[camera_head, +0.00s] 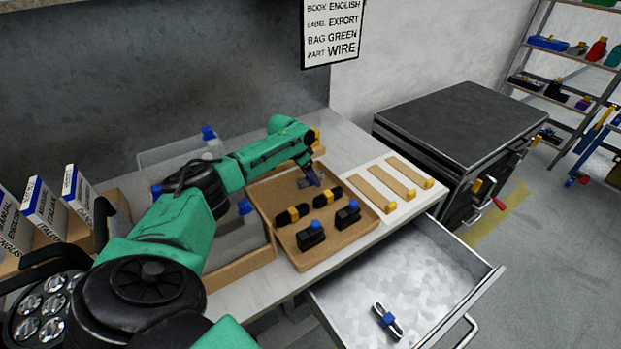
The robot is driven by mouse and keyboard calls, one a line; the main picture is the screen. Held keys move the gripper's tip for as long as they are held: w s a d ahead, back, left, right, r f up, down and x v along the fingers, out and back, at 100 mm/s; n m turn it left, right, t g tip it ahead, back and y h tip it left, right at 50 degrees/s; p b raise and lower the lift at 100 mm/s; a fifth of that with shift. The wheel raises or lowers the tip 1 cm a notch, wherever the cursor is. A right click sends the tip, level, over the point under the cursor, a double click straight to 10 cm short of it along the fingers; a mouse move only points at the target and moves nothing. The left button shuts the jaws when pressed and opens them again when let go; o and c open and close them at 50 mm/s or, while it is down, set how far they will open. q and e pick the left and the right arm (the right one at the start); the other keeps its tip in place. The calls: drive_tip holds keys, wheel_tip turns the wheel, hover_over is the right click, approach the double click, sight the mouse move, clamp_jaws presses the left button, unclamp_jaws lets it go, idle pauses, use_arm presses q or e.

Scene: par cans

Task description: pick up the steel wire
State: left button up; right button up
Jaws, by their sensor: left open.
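A small silver and dark bundle with a blue band, which looks like the steel wire (388,321), lies in the open metal drawer (440,262) at the lower right. My left gripper (312,180) is over the far part of the brown tray (286,262) on the bench, well away from the drawer. Its jaws are small here and seem empty. Two black bundles with yellow bands (292,214) and two black clamps with blue knobs (311,236) lie in the tray. My left arm hides part of the bench. My right gripper is out of view.
Three wooden strips with yellow ends (397,180) lie on a white board right of the tray. Boxed manuals (45,206) and a round multi-lamp fixture (38,305) are at left. A sign (332,30) reads "PART WIRE". A dark cabinet (460,118) stands behind the drawer.

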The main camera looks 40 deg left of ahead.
use_arm(q)
drive_tip(key=shift+w+f, duration=0.2)
drive_tip(key=shift+f, duration=0.2)
drive_tip(key=shift+f, duration=0.15)
drive_tip(key=shift+c, duration=0.3)
drive_tip(key=c, duration=1)
clamp_jaws()
